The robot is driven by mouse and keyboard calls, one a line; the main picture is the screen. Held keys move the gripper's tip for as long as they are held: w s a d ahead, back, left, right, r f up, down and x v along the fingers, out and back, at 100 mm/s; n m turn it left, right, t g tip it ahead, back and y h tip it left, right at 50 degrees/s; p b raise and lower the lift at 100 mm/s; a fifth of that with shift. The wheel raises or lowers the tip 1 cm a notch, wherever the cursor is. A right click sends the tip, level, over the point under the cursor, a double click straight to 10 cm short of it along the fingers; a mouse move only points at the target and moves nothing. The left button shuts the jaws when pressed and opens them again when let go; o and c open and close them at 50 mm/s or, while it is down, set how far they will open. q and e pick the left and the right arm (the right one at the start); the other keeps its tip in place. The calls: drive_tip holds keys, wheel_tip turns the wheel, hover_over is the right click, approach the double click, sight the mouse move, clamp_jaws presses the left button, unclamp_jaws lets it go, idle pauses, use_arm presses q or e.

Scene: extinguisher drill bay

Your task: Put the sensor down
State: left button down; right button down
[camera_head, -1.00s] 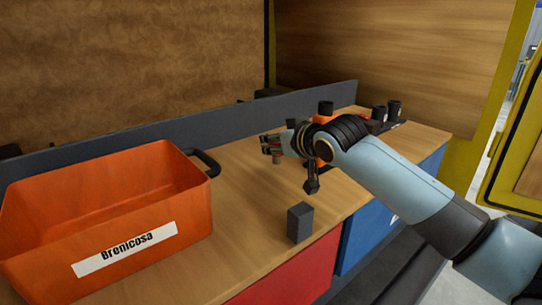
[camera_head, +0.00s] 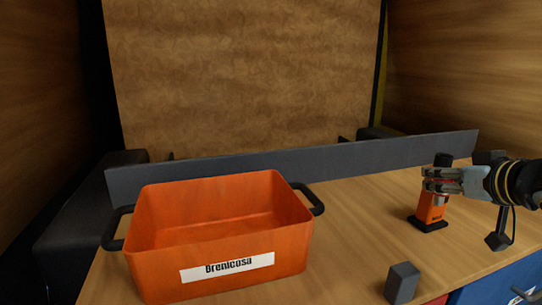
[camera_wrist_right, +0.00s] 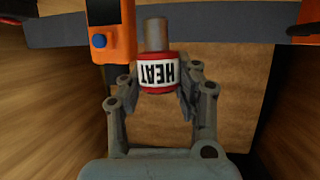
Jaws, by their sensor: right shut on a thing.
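The sensor (camera_wrist_right: 158,75) is a red cylinder with a white band reading HEAT and a grey metal stem. In the right wrist view it sits between the fingers of my right gripper (camera_wrist_right: 160,100), which is shut on it. The label reads upside down there. In the head view my right gripper (camera_head: 432,182) is at the right, above the worktop (camera_head: 350,225), in front of an orange device. The sensor is small and mostly hidden by the fingers there. My left gripper is not in view.
An orange crate labelled Brenicosa (camera_head: 290,235) stands open and empty-looking at the left of the worktop. The orange device (camera_head: 431,208) has a black base. A dark grey block (camera_head: 402,283) stands near the front edge. A grey rail (camera_head: 300,162) runs along the back. Worktop between crate and device is clear.

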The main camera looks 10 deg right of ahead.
drive_tip(key=s+a+f+n+g+y+b, duration=0.1)
drive_tip(key=s+a+n+y+b, duration=0.2)
drive_tip(key=a, duration=0.8)
drive_tip(key=s+a+f+n+y+b, duration=0.1)
drive_tip(key=s+a+n+y+b, duration=0.2)
drive_tip(key=a, duration=0.8)
drive_tip(key=shift+s+a+f+n+g+y+b, duration=0.15)
drive_tip(key=shift+s+a+n+g+y+b, duration=0.25)
drive_tip(key=shift+y+b, duration=0.55)
drive_tip(key=shift+d, duration=0.1)
